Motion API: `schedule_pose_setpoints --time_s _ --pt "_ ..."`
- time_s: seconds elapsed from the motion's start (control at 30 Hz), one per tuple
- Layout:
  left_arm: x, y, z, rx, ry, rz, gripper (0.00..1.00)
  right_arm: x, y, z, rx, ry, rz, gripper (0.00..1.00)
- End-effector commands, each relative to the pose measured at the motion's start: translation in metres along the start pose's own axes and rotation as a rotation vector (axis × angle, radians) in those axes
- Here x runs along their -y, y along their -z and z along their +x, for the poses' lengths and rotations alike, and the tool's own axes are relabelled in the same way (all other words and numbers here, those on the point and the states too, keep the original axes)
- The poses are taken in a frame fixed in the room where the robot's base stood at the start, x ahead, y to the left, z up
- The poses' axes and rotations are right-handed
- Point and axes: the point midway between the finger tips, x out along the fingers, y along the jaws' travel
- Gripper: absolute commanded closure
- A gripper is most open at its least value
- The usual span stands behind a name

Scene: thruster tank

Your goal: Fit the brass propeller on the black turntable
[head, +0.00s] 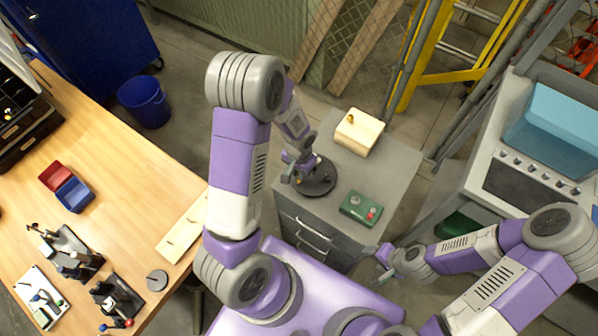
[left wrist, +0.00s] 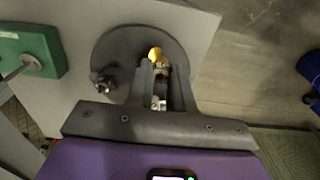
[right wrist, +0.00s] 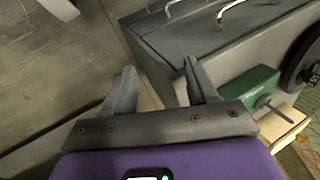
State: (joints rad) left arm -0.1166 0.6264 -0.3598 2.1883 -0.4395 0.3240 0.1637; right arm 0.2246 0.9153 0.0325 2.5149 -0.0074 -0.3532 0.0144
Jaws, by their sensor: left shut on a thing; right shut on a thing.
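The black turntable (head: 318,178) is a round disc on the grey cabinet; it also shows in the left wrist view (left wrist: 120,45). My left gripper (head: 299,168) is over its left part. In the left wrist view its fingers (left wrist: 160,75) are closed around a small brass piece, seemingly the brass propeller (left wrist: 155,54), with the disc behind it. Most of its shape is hidden, and I cannot tell whether it touches the disc. A dark knob (left wrist: 102,82) stands near the disc's edge. My right gripper (right wrist: 158,78) is in front of the cabinet, fingers apart, with nothing visible between them.
A cream block (head: 359,132) with a small brass part on top stands behind the turntable. A green control box (head: 360,208) with a lever and red button sits in front of it. A wooden bench (head: 120,190) with trays and fixtures lies left. Floor separates bench and cabinet.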

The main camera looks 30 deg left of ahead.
Motion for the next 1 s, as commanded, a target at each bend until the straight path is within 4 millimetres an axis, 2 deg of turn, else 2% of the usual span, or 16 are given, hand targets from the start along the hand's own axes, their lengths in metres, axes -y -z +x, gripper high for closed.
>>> schedule_pose_setpoints --time_s 0.03,0.07,0.1,0.27,0.63,0.77,1.0 --pt "0.002 -0.005 0.011 0.016 0.002 -0.004 1.00 -0.009 -0.003 0.017 0.019 -0.013 0.018 0.52" --pt "0.002 -0.005 0.012 0.017 0.002 -0.004 1.00 -0.009 -0.003 0.018 0.018 -0.013 0.018 0.52" --pt "0.002 -0.005 0.011 0.017 0.002 -0.004 0.73 -0.009 -0.003 0.017 0.018 -0.013 0.018 0.52" --pt "0.002 -0.004 0.010 0.012 0.002 -0.002 0.49 -0.009 -0.003 0.017 0.018 -0.013 0.018 0.52" --pt "-0.001 -0.002 0.006 0.007 0.001 0.000 0.49 -0.008 -0.003 0.014 0.019 -0.013 0.019 0.52" --pt "-0.002 -0.003 -0.008 0.006 0.001 0.000 0.49 -0.004 -0.004 0.004 0.023 -0.015 0.020 0.52" --pt "-0.004 -0.002 -0.040 0.006 0.000 0.003 0.49 0.006 -0.006 -0.025 0.029 -0.018 0.024 0.52"
